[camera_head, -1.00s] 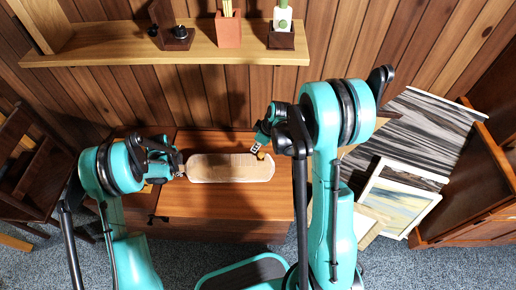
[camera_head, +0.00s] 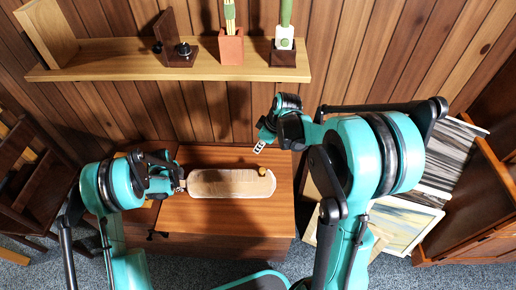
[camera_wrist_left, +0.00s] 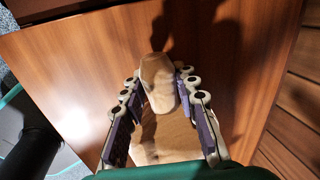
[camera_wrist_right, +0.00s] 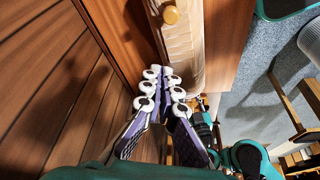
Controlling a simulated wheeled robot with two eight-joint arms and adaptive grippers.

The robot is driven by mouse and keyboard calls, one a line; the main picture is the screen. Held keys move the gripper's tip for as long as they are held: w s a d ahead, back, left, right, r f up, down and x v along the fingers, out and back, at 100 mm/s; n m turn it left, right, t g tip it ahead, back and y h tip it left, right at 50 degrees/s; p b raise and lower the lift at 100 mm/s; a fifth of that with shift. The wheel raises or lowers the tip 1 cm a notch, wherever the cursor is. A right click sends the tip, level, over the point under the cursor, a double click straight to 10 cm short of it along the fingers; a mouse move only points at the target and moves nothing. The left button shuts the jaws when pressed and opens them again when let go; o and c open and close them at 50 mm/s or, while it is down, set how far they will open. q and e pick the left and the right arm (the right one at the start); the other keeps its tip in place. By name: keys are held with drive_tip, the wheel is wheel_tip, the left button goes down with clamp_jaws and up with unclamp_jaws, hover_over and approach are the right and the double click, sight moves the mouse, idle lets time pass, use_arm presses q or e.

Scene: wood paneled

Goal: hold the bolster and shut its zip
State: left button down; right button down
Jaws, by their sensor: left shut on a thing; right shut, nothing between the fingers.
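The bolster (camera_head: 225,183) is a long, pale beige cushion lying flat on the wooden table. A round, gold-brown zip pull (camera_head: 262,171) sits near its right end; the pull also shows in the right wrist view (camera_wrist_right: 171,15). My left gripper (camera_head: 181,185) is shut on the bolster's left end; in the left wrist view its fingers (camera_wrist_left: 160,95) are on both sides of the cushion end (camera_wrist_left: 157,75). My right gripper (camera_head: 257,149) is shut and empty, above and behind the bolster's right end, apart from the pull. The zip's teeth are too small to make out.
The wooden table (camera_head: 180,218) has bare room in front of the bolster. A wall shelf (camera_head: 120,67) with a red-brown pencil pot (camera_head: 231,46), a bookend and a potted plant hangs behind. Framed pictures (camera_head: 405,225) lean at the right, beside a wooden cabinet (camera_head: 480,215).

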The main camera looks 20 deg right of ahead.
use_arm(q)
drive_tip(key=c, duration=1.1)
unclamp_jaws()
use_arm(e)
drive_tip(key=v, duration=1.2)
use_arm(q)
drive_tip(key=shift+r, duration=0.1)
wheel_tip(320, 180, up, 12)
drive_tip(key=s, duration=0.2)
drive_tip(key=shift+a+f, duration=0.25)
drive_tip(key=shift+a, duration=0.1)
drive_tip(key=shift+s, duration=0.1)
